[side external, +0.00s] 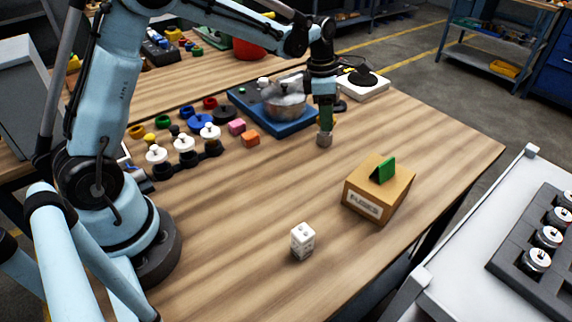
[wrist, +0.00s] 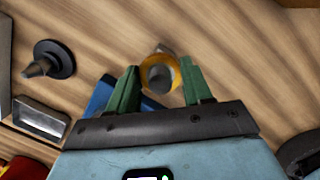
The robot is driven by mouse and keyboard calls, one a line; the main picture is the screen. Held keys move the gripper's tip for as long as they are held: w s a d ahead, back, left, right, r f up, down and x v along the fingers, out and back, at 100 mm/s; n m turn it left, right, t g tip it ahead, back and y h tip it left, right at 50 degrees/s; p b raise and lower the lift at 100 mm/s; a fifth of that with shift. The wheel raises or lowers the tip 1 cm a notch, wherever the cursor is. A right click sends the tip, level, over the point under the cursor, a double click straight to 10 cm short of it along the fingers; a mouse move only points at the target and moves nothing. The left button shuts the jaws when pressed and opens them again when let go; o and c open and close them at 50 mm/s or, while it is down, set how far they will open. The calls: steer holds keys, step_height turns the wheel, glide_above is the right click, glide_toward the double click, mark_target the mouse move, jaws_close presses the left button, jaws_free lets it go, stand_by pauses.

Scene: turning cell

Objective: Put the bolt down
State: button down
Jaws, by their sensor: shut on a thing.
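My gripper (side external: 325,126) points down over the wooden table, to the right of the blue tray. It is shut on the bolt, whose grey end (side external: 324,140) shows below the green fingers in the side view. I cannot tell whether that end touches the table. In the wrist view my gripper (wrist: 160,70) has a green finger on either side of the bolt (wrist: 158,76), which shows as a grey round end with a yellow band. The fingers and the viewing angle hide much of the bolt.
The blue tray (side external: 246,104) with a metal bowl (side external: 285,105) stands just left of my gripper. A fuses box (side external: 364,204) with a green piece (side external: 383,169) and a white die (side external: 302,240) stand nearer the front. Pink (side external: 236,127) and orange (side external: 250,139) blocks lie left. Bare wood separates them.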

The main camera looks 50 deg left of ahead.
steer(key=shift+f, duration=0.15)
steer(key=shift+c, duration=2.4)
jaws_free()
step_height(320, 180, up, 12)
steer(key=s+a, duration=0.1)
steer(key=s+d+f+m+t, duration=0.1)
steer(key=s+f+m+t, duration=0.1)
steer(key=s+m, duration=0.7)
steer(key=s+d+f+m+t+y, duration=0.1)
steer(key=s+m+t, duration=0.3)
steer(key=s+m, duration=0.5)
steer(key=shift+d+f+m, duration=0.6)
steer(key=shift+d+m, duration=0.15)
steer(key=shift+m, duration=3.75)
